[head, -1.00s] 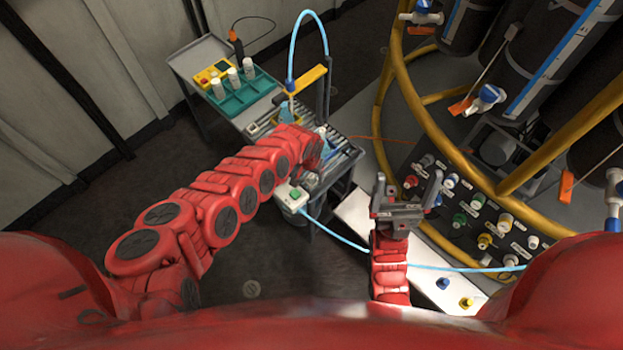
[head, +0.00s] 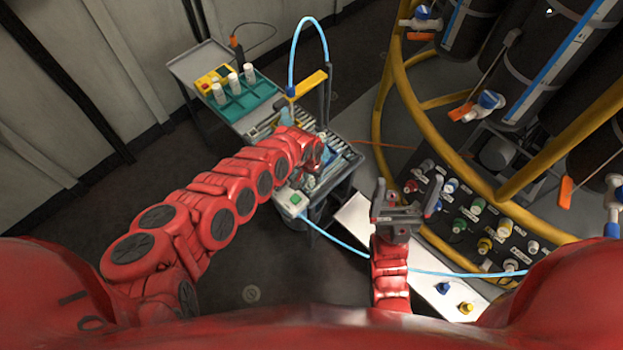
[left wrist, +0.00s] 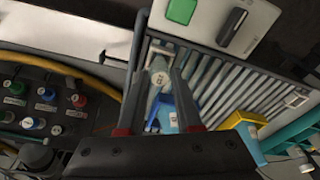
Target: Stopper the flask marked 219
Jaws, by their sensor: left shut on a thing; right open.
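My left gripper (head: 318,160) is over the roller bench in the head view. In the left wrist view (left wrist: 158,85) its fingers stand either side of a pale, round-topped piece (left wrist: 159,77) with a dark mark. It looks like a stopper, and the gripper is shut on it. A blue flask with a pale label (left wrist: 168,120) shows just beside it, close to the fingers. I cannot read its number, nor tell whether the pale piece touches it. My right gripper (head: 407,203) is open and empty, away from the bench.
A black panel (left wrist: 40,105) holds several coloured stoppers. A yellow holder (left wrist: 242,130) stands by the rollers (left wrist: 215,85). A teal rack (head: 240,101) carries white bottles. Yellow rails (head: 400,90) and dark cylinders stand at right. A blue hose (head: 292,55) arches over the bench.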

